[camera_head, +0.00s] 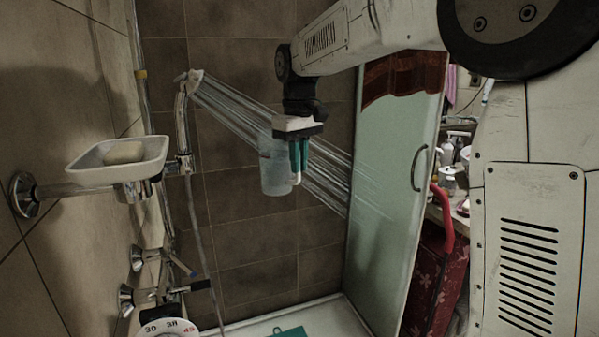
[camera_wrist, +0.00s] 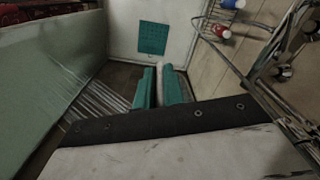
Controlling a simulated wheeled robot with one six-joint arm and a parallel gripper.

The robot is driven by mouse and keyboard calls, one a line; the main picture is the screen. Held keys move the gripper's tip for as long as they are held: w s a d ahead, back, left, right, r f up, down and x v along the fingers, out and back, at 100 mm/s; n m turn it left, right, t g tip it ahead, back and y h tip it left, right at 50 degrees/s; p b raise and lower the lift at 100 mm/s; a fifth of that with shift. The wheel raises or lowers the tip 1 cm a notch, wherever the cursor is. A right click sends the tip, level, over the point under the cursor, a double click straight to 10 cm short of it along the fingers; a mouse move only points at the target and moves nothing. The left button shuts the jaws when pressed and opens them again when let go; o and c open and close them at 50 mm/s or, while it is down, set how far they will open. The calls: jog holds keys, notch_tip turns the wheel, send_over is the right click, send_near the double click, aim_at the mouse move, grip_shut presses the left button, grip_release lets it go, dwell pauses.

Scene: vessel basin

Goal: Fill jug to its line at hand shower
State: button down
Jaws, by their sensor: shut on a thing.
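The jug (camera_head: 275,168) is translucent and pale and hangs roughly upright in the middle of the head view. My gripper (camera_head: 299,158) has teal fingers and is shut on the jug's handle at its right side. The hand shower (camera_head: 192,79) sits on its holder at upper left, and its water spray (camera_head: 235,107) slants down to the right, passing across the jug's mouth. I cannot tell the water level or make out the fill line. In the wrist view my gripper's fingers (camera_wrist: 159,84) close on a pale strip; the jug's body is not clear there.
A glass door (camera_head: 395,190) with a brown towel stands at right, and spray reaches it. A soap dish (camera_head: 117,158) juts out at left, near taps (camera_head: 150,258). A dial (camera_head: 170,328) shows at the bottom. A teal mat (camera_wrist: 153,38) lies on the pale floor.

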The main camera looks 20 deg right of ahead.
jog(key=s+d, duration=0.2)
jog(key=s, duration=0.4)
jog(key=shift+s+d, duration=0.25)
jog(key=shift+s, duration=0.15)
